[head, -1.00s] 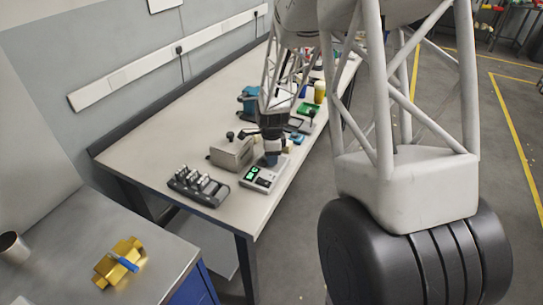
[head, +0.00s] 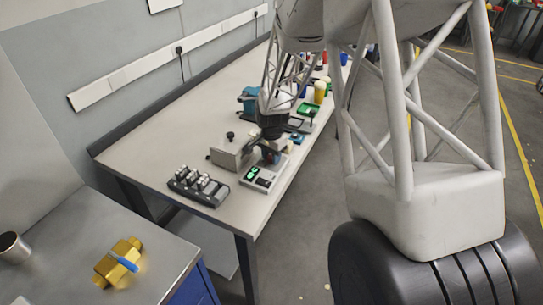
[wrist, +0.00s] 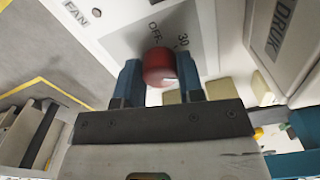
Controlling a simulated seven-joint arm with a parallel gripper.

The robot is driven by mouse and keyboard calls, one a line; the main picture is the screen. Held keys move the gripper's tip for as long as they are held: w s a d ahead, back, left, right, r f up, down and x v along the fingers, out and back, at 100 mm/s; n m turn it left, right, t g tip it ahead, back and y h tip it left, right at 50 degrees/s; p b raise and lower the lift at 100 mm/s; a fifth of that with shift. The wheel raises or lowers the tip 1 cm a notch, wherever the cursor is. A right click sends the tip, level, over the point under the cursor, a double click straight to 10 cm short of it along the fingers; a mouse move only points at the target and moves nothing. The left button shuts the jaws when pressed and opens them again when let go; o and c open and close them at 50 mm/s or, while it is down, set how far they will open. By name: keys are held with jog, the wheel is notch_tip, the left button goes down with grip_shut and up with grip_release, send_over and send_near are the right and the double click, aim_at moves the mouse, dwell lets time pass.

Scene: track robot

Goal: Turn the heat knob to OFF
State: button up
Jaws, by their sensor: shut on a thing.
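The heat knob (wrist: 158,66) is a red round knob on a light grey panel (wrist: 120,17) in the wrist view. The word OFF and the number 30 are printed around it. My gripper (wrist: 159,72) has its two blue fingers on either side of the knob, shut on it. The knob's pointer cannot be made out. In the head view my gripper (head: 270,154) is down at the control box with green display (head: 260,177) near the table's front edge; the knob is hidden there.
A box marked DRUK (wrist: 285,40) stands close on the right. In the head view, a grey metal box (head: 228,154) and black tray (head: 198,187) stand to the left on the table.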

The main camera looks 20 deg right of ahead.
jog(key=n, duration=0.5)
jog(key=shift+n, duration=0.3)
jog(key=n, duration=0.4)
jog(key=shift+n, duration=0.3)
jog(key=n, duration=1)
jog(key=o, duration=0.9)
jog(key=shift+r, duration=0.1)
jog(key=shift+r, duration=3.8)
